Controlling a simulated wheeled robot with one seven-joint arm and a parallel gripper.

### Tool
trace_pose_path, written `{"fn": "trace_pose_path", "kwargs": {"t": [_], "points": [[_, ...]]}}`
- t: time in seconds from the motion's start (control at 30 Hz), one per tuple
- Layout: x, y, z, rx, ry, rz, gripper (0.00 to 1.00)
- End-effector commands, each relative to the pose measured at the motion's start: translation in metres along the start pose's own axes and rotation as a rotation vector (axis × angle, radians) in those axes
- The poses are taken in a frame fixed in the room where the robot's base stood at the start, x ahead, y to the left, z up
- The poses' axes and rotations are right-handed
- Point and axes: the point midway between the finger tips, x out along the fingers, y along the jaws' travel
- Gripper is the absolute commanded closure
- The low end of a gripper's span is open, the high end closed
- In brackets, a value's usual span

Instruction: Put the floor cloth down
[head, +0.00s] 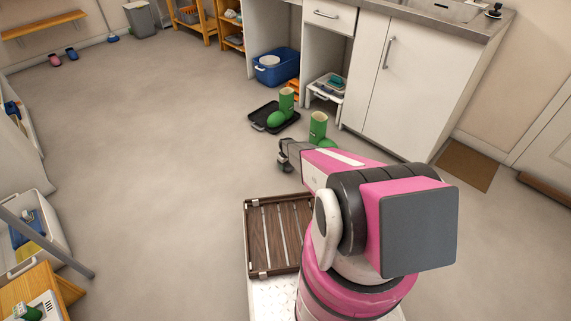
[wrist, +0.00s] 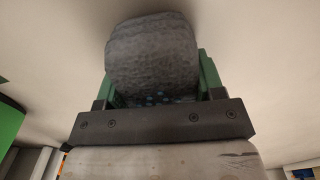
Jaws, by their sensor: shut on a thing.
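The floor cloth (wrist: 152,55) is a grey, rolled or folded bundle with a rough woven surface. It fills the space between the green fingers of my gripper (wrist: 156,80) in the wrist view. My gripper is shut on it. In the head view my gripper (head: 287,153) is small and dark at the end of my pink arm, out over the grey floor (head: 180,150). The cloth cannot be told apart clearly from the gripper there. How high it is above the floor is hard to tell.
A green boot (head: 287,100) stands at a black tray (head: 262,117); another green boot (head: 318,127) stands on the floor close to my gripper. A blue tub (head: 285,68) and white cabinets (head: 410,80) lie beyond. A slatted wooden tray (head: 258,245) is near me. The floor to the left is clear.

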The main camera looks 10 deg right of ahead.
Motion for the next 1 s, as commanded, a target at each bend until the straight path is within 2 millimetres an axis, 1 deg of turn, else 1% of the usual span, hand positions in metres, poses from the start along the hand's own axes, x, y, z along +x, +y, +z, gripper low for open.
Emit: {"fn": "trace_pose_path", "kwargs": {"t": [0.27, 0.73, 0.77, 0.8, 0.83, 1.0], "points": [[0.001, 0.000, 0.000, 0.000, 0.000, 0.000, 0.76], [0.013, 0.000, 0.000, 0.000, 0.000, 0.000, 0.76], [0.013, -0.001, 0.000, 0.000, 0.000, 0.000, 0.35], [0.013, -0.001, 0.001, 0.000, 0.000, 0.000, 0.22], [0.013, -0.001, 0.001, 0.000, 0.000, 0.000, 0.12], [0.013, -0.001, 0.001, 0.000, 0.000, 0.000, 0.12]]}}
